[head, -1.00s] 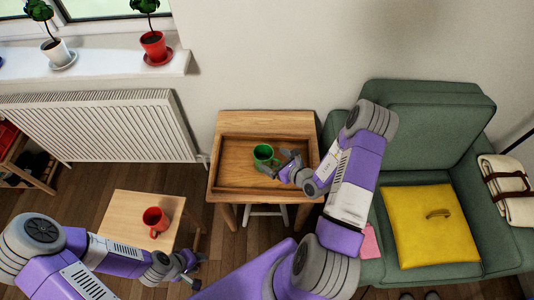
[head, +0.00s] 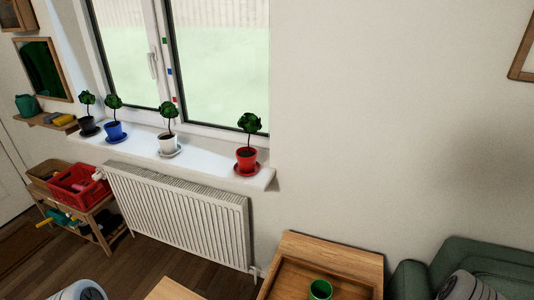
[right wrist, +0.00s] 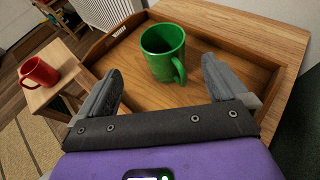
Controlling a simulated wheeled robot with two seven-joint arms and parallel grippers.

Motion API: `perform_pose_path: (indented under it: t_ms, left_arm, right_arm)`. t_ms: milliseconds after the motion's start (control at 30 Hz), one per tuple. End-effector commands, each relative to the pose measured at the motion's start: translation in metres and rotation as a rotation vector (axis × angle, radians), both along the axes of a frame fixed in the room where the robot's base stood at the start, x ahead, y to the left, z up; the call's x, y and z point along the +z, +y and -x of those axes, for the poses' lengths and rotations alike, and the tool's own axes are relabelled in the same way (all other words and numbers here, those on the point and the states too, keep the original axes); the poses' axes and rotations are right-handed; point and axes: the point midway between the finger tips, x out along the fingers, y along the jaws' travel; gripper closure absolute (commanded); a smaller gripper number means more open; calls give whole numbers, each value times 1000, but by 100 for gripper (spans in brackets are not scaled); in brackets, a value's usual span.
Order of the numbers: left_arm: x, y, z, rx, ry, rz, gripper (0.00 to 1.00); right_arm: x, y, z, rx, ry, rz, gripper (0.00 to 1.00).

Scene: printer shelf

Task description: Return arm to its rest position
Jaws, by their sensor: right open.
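My right gripper (right wrist: 160,90) is open in the right wrist view, its two fingers spread wide in front of a green mug (right wrist: 163,50). The mug stands upright in the wooden tray-topped table (right wrist: 215,68), with its handle toward me, and nothing grips it. The green mug also shows at the bottom of the head view (head: 320,290). In the head view neither gripper shows; only grey parts of my arms appear at the bottom edge.
A red mug (right wrist: 38,72) stands on a small wooden table (right wrist: 45,92) at left. A radiator (head: 185,215) sits under a sill (head: 200,165) with several potted plants. A green armchair (head: 415,280) stands right of the tray table. A red crate (head: 75,187) is on a left rack.

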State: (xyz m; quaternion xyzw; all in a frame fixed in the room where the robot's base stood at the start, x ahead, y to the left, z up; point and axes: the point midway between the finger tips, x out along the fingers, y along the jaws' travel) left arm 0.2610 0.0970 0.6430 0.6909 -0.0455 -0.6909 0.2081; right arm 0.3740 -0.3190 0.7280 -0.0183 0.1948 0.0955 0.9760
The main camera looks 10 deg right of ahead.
Motion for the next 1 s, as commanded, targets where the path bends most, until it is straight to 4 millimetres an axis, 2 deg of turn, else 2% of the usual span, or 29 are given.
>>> perform_pose_path:
  t_ms: [67,133,233,300,400,500,600,733,867,1000]
  left_arm:
    - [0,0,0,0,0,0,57]
    - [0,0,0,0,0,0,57]
    - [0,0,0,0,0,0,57]
    - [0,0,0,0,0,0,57]
    - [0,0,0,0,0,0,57]
    - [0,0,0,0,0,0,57]
    - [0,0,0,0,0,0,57]
    - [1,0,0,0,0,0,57]
    - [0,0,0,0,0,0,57]
    - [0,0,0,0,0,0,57]
  right_arm:
    - [-1,16,0,58,11,-14,0]
    - [-3,43,3,168,32,-34,0]
    - [-8,100,18,417,84,-55,0]
    - [-12,141,40,628,127,-50,0]
    - [-19,184,79,927,183,-2,0]
    - [-28,207,118,1209,223,96,0]
    - [-41,214,151,1469,239,240,0]
    - [-60,209,174,1761,206,489,0]
    - [-77,200,170,1978,101,793,0]
    - [-87,201,148,2103,-84,1106,0]
